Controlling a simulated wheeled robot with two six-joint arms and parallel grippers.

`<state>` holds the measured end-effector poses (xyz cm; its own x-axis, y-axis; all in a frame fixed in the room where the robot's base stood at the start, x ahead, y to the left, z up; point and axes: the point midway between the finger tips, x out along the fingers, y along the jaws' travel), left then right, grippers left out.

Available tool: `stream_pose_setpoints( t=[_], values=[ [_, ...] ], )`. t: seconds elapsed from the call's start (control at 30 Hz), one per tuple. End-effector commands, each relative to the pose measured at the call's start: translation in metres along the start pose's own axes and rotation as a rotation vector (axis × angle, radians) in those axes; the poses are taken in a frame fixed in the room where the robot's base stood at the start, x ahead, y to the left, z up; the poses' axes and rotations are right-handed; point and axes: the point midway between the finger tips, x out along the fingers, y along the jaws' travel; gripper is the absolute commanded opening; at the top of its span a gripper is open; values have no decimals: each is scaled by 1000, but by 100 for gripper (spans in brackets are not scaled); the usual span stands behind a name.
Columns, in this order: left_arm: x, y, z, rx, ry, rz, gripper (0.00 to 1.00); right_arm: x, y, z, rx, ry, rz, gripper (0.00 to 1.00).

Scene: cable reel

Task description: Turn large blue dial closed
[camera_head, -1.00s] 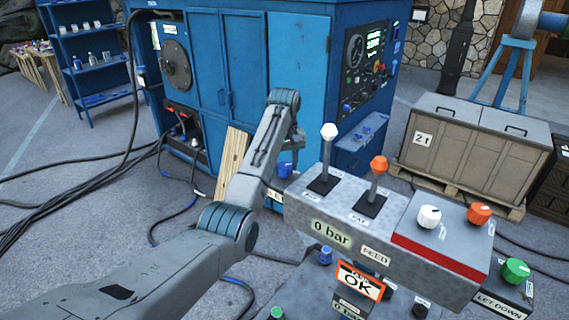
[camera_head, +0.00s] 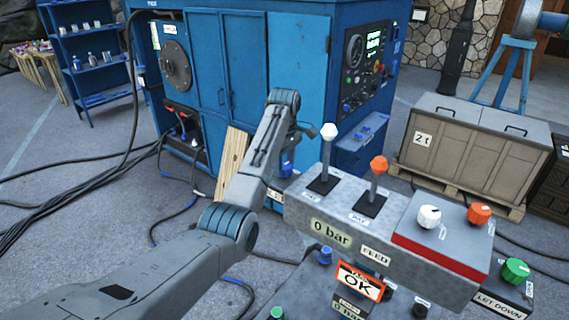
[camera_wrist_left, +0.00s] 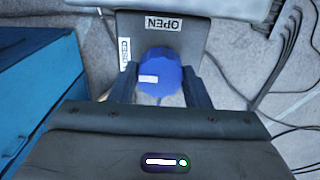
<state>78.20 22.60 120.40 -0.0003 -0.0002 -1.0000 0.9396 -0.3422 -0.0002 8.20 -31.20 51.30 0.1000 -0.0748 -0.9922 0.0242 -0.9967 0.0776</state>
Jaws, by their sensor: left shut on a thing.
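The large blue dial (camera_wrist_left: 162,72) sits on a grey plate (camera_wrist_left: 196,36) in the left wrist view. A white mark on its face lies left of centre, toward the CLOSED label (camera_wrist_left: 125,52) at the left; the OPEN label (camera_wrist_left: 162,24) is above. My left gripper (camera_wrist_left: 160,80) is shut on the dial, one finger on each side. In the head view the dial (camera_head: 286,166) shows small behind the console, below my left wrist; the fingers are mostly hidden there. My right gripper is not in view.
A grey console (camera_head: 330,215) with a white lever (camera_head: 328,132) and an orange lever (camera_head: 379,163) stands close right of my left arm. A blue cabinet (camera_head: 245,70) is behind. Black cables (camera_head: 90,185) lie on the floor at left.

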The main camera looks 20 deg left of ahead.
Motion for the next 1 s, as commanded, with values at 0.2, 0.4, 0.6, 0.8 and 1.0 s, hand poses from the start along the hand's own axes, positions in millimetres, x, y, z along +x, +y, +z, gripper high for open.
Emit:
stream_pose_setpoints(
  t=[0.2, 0.4, 0.6, 0.8, 1.0],
  values=[
    [-1, 0, -1, -18, 2, 2, 20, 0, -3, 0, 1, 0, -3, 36],
    [-1, 0, -1, -18, 2, 2, 20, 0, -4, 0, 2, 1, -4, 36],
    [-1, 0, -1, -18, 2, 2, 63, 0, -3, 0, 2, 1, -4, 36],
    [-1, 0, 0, -17, 1, 1, 65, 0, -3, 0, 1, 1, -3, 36],
    [-8, 1, -3, -16, 1, 2, 65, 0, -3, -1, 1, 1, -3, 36]
  ],
)
